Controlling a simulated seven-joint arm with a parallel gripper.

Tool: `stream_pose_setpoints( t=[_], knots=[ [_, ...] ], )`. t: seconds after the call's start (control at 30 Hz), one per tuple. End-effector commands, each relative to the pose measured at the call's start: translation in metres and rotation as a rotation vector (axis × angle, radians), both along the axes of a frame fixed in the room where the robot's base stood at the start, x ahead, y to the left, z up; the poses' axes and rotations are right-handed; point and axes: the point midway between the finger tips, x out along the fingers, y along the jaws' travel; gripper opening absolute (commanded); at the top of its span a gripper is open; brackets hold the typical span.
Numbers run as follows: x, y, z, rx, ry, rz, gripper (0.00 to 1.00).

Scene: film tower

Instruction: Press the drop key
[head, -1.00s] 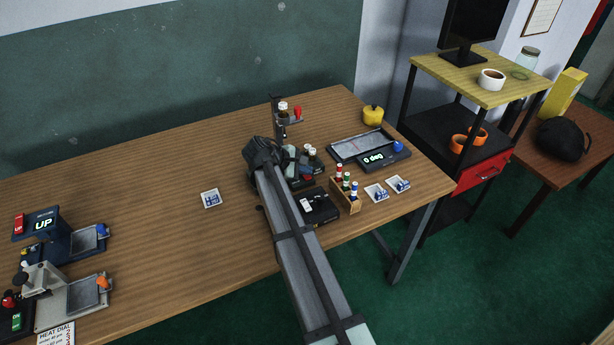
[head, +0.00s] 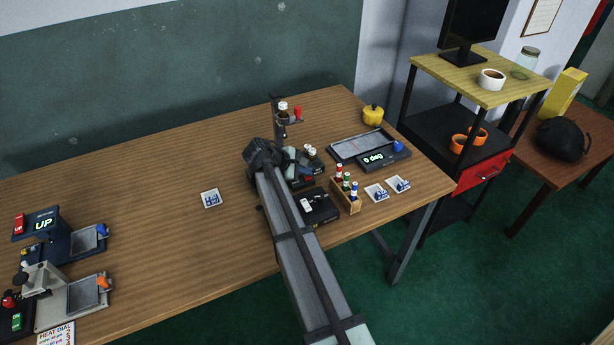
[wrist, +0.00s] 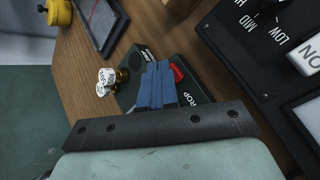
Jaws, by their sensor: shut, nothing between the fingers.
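The drop key is a small red key (wrist: 178,73) on a black base (wrist: 134,92) marked "DROP" in the wrist view. My gripper (wrist: 158,66) has its blue fingers together with nothing between them. The fingertips are over the base, just left of the red key, and cover part of it. I cannot tell whether they touch the base. In the head view, the film tower (head: 279,130) stands behind the end of my arm, with a red knob (head: 298,112) on its bracket. My arm hides much of the base there, and the key cannot be made out.
A black box (wrist: 250,52) marked HI, MID and LOW lies close to the right in the wrist view. White and gold knobs (wrist: 106,80) stand left of the fingers. The head view shows a bottle rack (head: 346,203), photo cards (head: 376,193) and a "0 deg" display (head: 374,159) nearby.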

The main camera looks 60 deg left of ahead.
Motion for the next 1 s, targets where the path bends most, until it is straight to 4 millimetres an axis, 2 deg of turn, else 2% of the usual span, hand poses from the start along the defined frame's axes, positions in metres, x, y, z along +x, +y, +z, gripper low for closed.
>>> stream_pose_setpoints(
  t=[0.53,1.0],
  knots=[
    [0.0,0.0,-0.001,0.0,0.0,0.0,0.0],
    [0.0,0.0,0.015,0.0,0.001,0.001,0.0]
  ],
)
